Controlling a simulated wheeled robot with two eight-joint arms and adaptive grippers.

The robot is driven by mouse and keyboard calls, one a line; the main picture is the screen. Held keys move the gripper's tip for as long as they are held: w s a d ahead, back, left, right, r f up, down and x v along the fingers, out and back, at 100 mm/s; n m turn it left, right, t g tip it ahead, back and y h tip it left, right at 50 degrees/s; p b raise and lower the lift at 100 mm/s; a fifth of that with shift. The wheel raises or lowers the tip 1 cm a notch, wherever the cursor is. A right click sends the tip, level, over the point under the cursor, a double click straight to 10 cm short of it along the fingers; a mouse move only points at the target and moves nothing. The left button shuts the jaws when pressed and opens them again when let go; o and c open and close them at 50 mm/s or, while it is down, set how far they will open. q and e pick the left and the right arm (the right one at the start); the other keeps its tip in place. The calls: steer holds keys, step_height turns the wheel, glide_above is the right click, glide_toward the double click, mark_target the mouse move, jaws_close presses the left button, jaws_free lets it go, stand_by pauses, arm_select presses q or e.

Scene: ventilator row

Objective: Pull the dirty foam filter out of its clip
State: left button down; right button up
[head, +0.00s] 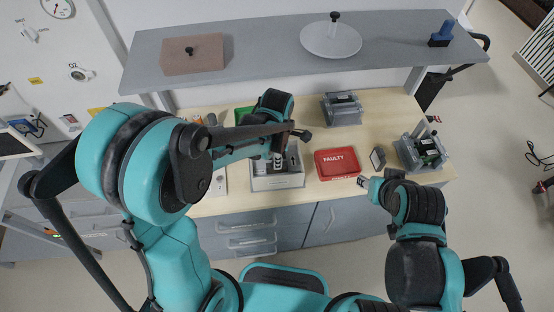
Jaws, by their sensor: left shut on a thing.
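My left gripper (277,159) is over the grey open box (278,184) on the bench, under my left forearm. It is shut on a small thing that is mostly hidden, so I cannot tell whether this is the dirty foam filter. I cannot make out the foam filter or its clip clearly anywhere. My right gripper (362,182) is at the bench's front edge, just right of the red case; its fingers are too small to show whether they are open.
A red case (338,170) marked FAULTY lies right of the box. A small dark framed block (378,158) and two grey device units (342,109) (422,151) stand farther right and behind.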

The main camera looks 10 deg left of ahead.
arm_select(q)
steer(key=shift+r+p, duration=1.7)
steer(key=shift+r, duration=0.8)
